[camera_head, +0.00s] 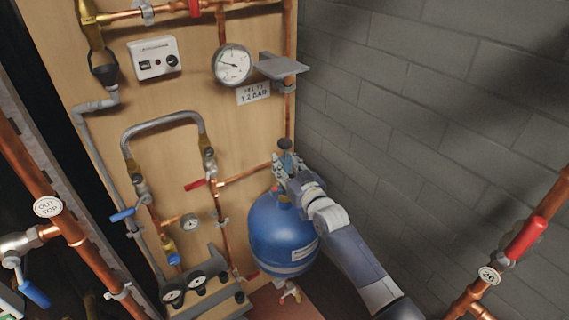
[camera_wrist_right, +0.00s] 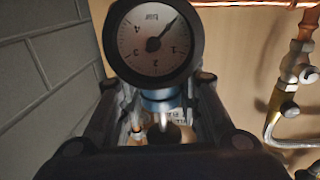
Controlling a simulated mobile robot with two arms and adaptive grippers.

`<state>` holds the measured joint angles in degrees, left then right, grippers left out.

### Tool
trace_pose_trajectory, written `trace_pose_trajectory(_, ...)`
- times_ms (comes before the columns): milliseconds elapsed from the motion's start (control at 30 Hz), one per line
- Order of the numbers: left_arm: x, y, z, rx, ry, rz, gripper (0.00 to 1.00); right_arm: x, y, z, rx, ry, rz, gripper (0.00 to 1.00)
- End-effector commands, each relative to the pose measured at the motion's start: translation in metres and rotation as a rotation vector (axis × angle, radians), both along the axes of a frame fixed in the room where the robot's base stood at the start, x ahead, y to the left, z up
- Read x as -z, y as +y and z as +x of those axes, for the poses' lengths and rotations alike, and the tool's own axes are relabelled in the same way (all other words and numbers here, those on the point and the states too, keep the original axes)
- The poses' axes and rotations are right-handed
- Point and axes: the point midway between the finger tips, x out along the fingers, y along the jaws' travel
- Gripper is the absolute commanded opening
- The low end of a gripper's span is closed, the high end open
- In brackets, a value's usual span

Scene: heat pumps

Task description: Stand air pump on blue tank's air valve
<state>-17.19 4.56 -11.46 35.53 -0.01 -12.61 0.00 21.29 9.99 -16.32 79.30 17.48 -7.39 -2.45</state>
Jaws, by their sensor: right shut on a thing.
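The blue tank (camera_head: 283,238) stands low in front of the wooden board, with a white label on its side. My right gripper (camera_head: 284,170) is above the tank's top and shut on the air pump (camera_head: 286,146), whose dark upper end sticks up above the fingers. In the right wrist view, the pump's round black-rimmed gauge (camera_wrist_right: 152,42) and blue collar (camera_wrist_right: 158,101) sit between the fingers of my right gripper (camera_wrist_right: 160,125). A brass-coloured part shows at the tank's top beneath the gripper. The air valve is mostly hidden, and I cannot tell whether the pump touches it. My left gripper is not in view.
A small grey shelf (camera_head: 281,67) juts out above the gripper, beside a wall gauge (camera_head: 232,65). A copper pipe with a red lever (camera_head: 196,184) runs left of the tank. The grey block wall (camera_head: 420,130) is on the right.

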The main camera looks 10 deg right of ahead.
Motion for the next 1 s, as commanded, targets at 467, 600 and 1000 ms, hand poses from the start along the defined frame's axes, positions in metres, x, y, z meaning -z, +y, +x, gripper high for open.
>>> trace_pose_trajectory(467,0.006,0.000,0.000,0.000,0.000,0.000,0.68,0.005,0.000,0.000,0.000,-0.007,0.002,0.00)
trace_pose_trajectory(600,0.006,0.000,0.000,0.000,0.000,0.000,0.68,0.006,0.000,0.000,0.000,-0.007,0.002,0.00)
trace_pose_trajectory(1000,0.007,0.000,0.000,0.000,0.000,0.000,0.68,0.008,0.000,0.000,0.000,-0.007,0.002,0.00)
